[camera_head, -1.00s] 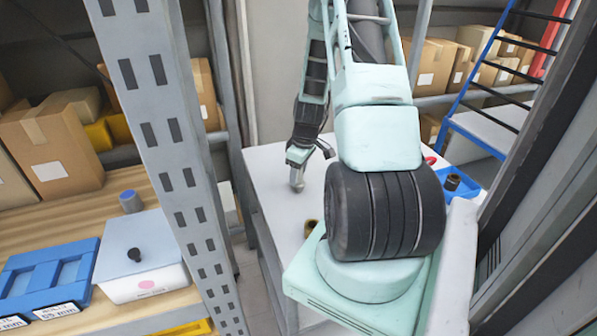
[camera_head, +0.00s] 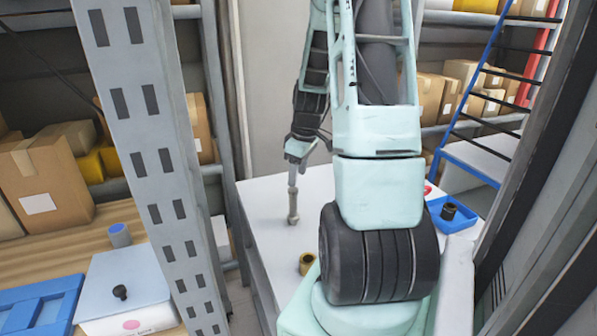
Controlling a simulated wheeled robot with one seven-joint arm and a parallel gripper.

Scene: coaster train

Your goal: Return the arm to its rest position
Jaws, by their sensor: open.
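My gripper (camera_head: 297,157) points down over the white table (camera_head: 262,207), at the end of my pale green arm. A slim grey-brown pin-like piece (camera_head: 293,205) with a wider foot stands upright on the table directly below it. The top of this piece reaches up near the fingertips. The gripper is open; the fingers are small in view, and I cannot tell whether they touch the piece. The arm is bent, its upper links rising out of the top of the picture.
A brass ring (camera_head: 306,263) lies on the table near my base. A blue tray (camera_head: 457,218) with a dark cup-like part (camera_head: 449,211) is at the table's right. A grey rack post (camera_head: 150,130) stands left, before shelves with boxes (camera_head: 43,185). A blue ladder (camera_head: 468,140) stands behind.

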